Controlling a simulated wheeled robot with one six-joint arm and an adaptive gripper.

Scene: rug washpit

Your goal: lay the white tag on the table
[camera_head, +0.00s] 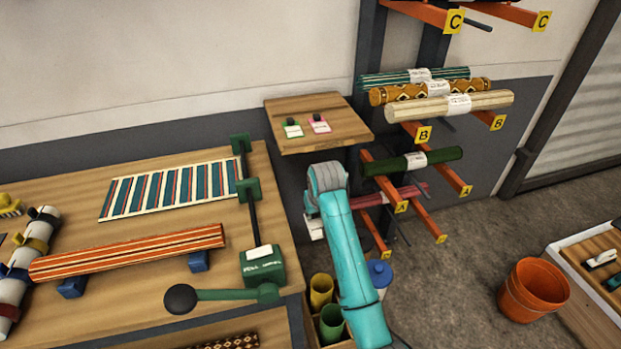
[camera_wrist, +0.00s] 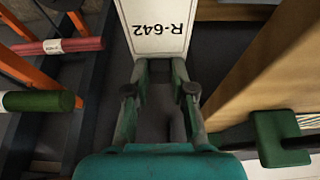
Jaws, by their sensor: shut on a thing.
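A white tag (camera_wrist: 157,22) marked R-642 shows at the top of the wrist view, its print upside down. My gripper (camera_wrist: 160,68) is shut on the tag's near edge. In the head view my teal arm hides most of my gripper, and a small white patch, perhaps the tag, shows at its left. My gripper is off the right end of the long wooden table (camera_head: 150,275), over the gap beside it. A small wooden table (camera_head: 290,106) behind carries a green-edged tag (camera_head: 292,130) and a pink-edged tag (camera_head: 319,126).
A striped rug (camera_head: 170,191), an orange rolled rug (camera_head: 130,252) and a green clamp press (camera_head: 262,265) occupy the long table. Rolled rugs lie on the orange rack arms (camera_head: 408,128) at right. An orange bucket (camera_head: 532,290) stands on the floor. The small table's front is bare.

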